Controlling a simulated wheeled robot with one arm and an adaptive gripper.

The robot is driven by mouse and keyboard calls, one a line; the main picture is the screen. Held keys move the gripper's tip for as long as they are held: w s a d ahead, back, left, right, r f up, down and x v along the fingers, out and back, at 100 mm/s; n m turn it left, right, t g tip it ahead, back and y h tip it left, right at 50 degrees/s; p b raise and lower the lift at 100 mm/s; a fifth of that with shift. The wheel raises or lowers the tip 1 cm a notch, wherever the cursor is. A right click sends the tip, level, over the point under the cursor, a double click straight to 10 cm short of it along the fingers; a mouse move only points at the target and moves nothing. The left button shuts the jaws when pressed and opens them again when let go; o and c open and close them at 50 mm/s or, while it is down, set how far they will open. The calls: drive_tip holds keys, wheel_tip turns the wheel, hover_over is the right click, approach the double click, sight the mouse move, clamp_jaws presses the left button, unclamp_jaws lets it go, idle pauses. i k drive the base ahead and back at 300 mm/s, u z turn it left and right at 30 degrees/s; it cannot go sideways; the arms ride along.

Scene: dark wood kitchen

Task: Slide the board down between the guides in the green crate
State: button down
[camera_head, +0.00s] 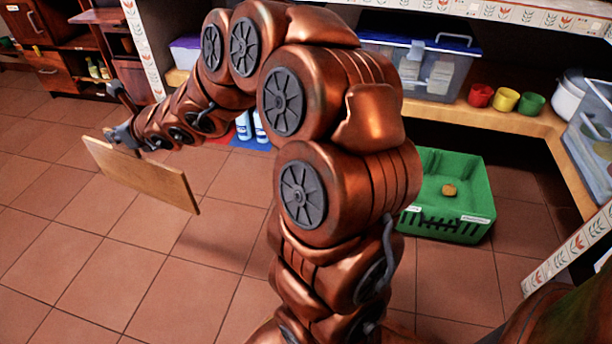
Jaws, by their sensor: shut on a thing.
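The board (152,178) is a thin, light-wood rectangle held in the air at the left, over the tiled floor. My gripper (128,142) is shut on the board's upper edge near its left end. The board is tilted, its right end lower in the picture. The green crate (470,228) stands on the floor at the right, partly hidden behind my arm.
A wooden shelf (480,114) behind the crate holds a clear bin (430,72) and red (479,96), yellow (504,99) and green (531,104) cups. Blue-white bottles (243,126) stand behind my arm. A patterned post (570,250) is at right. Floor at left is clear.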

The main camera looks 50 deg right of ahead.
sight(430, 200)
drive_tip(key=i, duration=1.55)
drive_tip(key=z, duration=3.25)
drive_tip(key=i, duration=1)
drive_tip(key=u, duration=0.1)
